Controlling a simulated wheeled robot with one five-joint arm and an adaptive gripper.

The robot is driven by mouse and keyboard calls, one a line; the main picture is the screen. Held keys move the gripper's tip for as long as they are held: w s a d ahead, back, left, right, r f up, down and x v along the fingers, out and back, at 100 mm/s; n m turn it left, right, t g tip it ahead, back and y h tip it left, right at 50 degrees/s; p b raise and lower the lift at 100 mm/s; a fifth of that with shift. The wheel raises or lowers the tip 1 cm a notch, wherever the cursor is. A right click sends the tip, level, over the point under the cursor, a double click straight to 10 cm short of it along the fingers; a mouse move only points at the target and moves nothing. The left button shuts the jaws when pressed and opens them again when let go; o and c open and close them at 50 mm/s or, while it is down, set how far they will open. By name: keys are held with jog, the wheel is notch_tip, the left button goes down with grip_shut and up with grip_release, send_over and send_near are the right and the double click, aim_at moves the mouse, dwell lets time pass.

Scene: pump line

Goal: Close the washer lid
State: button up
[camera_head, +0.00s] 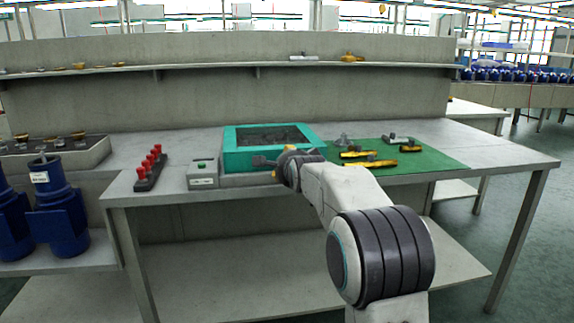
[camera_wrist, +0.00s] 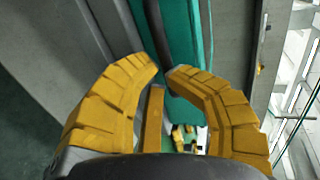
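The washer is a teal box (camera_head: 232,162) on the workbench, with a dark, grey-looking top area (camera_head: 272,136) inside its teal rim. I cannot tell how far its lid is open. My gripper (camera_head: 272,167) is at the washer's front right edge, partly hidden by my own wrist. A dark bar-like part (camera_head: 261,161) sticks out beside it. In the wrist view, the yellow fingertips (camera_wrist: 166,70) are a small gap apart, close to a dark bar (camera_wrist: 154,25) and the teal body (camera_wrist: 186,45). Whether they grip the bar is unclear.
A green mat (camera_head: 437,159) with yellow tools (camera_head: 370,163) lies right of the washer. A small white control box (camera_head: 202,178) and a rack with red knobs (camera_head: 150,170) stand left. Blue pumps (camera_head: 58,205) are at far left. A shelf (camera_head: 210,68) runs behind.

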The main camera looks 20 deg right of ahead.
jog(key=o, duration=0.7)
jog(key=shift+w+d+f, duration=0.1)
jog(key=shift+d+f, duration=0.1)
jog(key=shift+f, duration=0.45)
jog(key=shift+r, duration=0.2)
jog(key=shift+a, duration=0.1)
jog(key=v, duration=1.2)
jog(key=shift+r, duration=0.1)
jog(key=s+a+r+n+g+y+p, duration=0.1)
jog(key=s+a+r+n+g+p, duration=0.2)
jog(key=s+p, duration=0.8)
jog(key=s+a+r+n+g+y+p, duration=0.1)
jog(key=s+a+r+n+g+p, duration=0.2)
jog(key=s+r+n+p, duration=0.3)
jog(key=s+a+r+n+g+p, duration=0.4)
jog(key=s+n+p, duration=0.7)
jog(key=s+p, duration=0.5)
jog(key=shift+s+r+g+y+p, duration=0.2)
jog(key=shift+r+p, duration=0.2)
jog(key=shift+p, duration=0.45)
jog(key=shift+s+r+g+y+p, duration=0.2)
jog(key=shift+r+p, duration=0.2)
jog(key=shift+p, duration=0.4)
